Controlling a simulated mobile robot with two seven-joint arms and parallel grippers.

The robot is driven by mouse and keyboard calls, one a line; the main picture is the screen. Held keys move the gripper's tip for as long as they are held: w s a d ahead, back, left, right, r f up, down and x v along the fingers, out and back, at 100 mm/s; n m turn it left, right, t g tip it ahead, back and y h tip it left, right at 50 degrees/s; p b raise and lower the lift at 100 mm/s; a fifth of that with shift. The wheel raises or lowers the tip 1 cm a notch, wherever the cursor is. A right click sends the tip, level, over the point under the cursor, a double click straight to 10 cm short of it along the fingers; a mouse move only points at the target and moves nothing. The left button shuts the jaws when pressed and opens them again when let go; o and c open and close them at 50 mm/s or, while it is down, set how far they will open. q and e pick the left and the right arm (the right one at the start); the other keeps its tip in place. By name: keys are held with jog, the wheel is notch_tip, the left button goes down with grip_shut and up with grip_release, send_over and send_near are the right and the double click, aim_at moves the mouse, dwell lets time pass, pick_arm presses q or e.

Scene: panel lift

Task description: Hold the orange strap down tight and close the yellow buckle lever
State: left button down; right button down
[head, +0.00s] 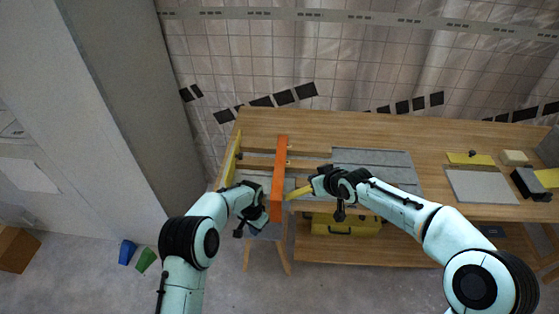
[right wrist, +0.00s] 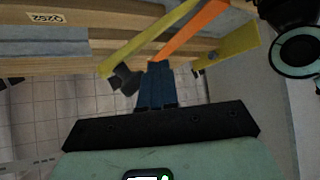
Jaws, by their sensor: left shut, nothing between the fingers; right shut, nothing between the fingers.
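The orange strap (head: 279,175) runs across the bench from back to front and hangs over the front edge; it also shows in the right wrist view (right wrist: 192,30). The yellow buckle lever (head: 299,192) sticks out to the right of the strap; in the right wrist view it is a slanted yellow bar (right wrist: 150,38). My left gripper (head: 262,212) is shut and empty beside the strap's lower end; I cannot tell whether it touches. My right gripper (head: 312,187) is shut and empty at the lever's right end. Its blue fingers (right wrist: 156,68) are close to the lever; contact is unclear.
The wooden bench (head: 380,126) carries grey panels (head: 378,158), a flat grey plate (head: 482,186) and a black-and-yellow item (head: 530,184). A yellow case (head: 345,226) sits on the lower shelf. A pale wall (head: 125,100) stands at left. The bench's back strip is clear.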

pick_arm(q)
jog(key=shift+s+f, duration=0.3)
jog(key=shift+f, duration=0.1)
pick_arm(e)
jog(key=shift+d+f, duration=0.3)
jog(key=shift+f, duration=0.1)
jog(key=shift+d+f, duration=1.2)
jog(key=shift+a+r, duration=0.1)
notch_tip(320, 180, up, 10)
jog(key=a, duration=0.2)
jog(key=shift+a+r, duration=0.15)
jog(key=shift+r, duration=0.05)
dwell(0.6)
pick_arm(q)
jog(key=shift+r, duration=0.1)
jog(key=shift+w+r, duration=0.2)
jog(key=shift+r, duration=0.6)
notch_tip(320, 180, up, 8)
dwell(0.7)
